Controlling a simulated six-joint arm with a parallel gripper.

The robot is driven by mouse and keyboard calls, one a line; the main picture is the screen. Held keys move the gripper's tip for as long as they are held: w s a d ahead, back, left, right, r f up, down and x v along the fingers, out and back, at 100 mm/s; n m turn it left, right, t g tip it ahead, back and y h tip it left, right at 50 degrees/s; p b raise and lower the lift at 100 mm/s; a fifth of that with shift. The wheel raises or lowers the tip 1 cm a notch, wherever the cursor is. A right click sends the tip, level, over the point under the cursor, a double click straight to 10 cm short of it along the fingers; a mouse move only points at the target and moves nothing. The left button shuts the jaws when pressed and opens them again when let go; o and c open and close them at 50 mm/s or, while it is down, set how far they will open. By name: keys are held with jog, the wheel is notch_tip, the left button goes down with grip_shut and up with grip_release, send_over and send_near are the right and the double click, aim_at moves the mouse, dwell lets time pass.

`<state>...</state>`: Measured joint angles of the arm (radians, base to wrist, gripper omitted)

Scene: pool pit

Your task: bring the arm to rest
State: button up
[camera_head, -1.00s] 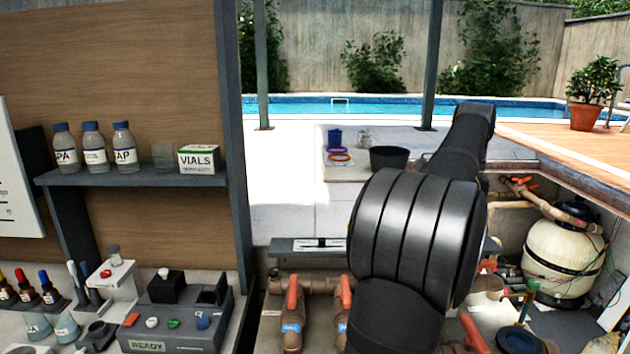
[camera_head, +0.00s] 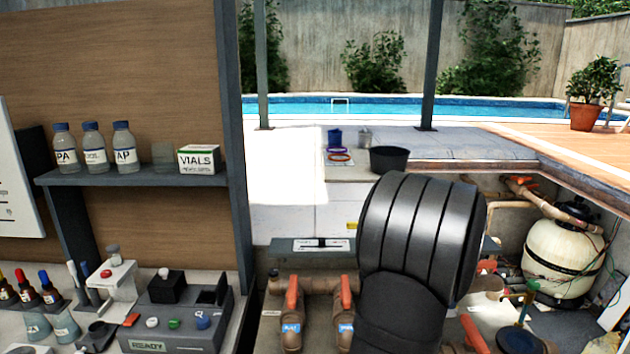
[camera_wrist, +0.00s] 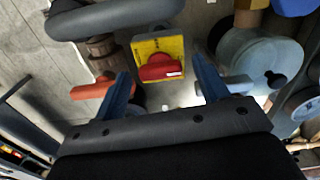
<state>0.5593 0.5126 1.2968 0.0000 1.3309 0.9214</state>
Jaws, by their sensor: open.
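My gripper (camera_wrist: 168,88) shows in the wrist view, with its two blue fingers spread apart and nothing between them. Beyond the fingers is a yellow plate with a red rotary handle (camera_wrist: 160,67), apart from the fingertips as far as I can tell. In the head view my dark ribbed arm link (camera_head: 420,235) stands in front of the pit, and my gripper is hidden behind it.
A cream filter tank (camera_head: 565,250) is in the pit at right. A black bowl (camera_head: 390,160) sits on the ledge behind. A shelf with bottles (camera_head: 125,148) and a test station (camera_head: 175,320) are at left.

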jog(key=n, duration=1.2)
jog(key=shift+n, duration=2)
dwell(0.9)
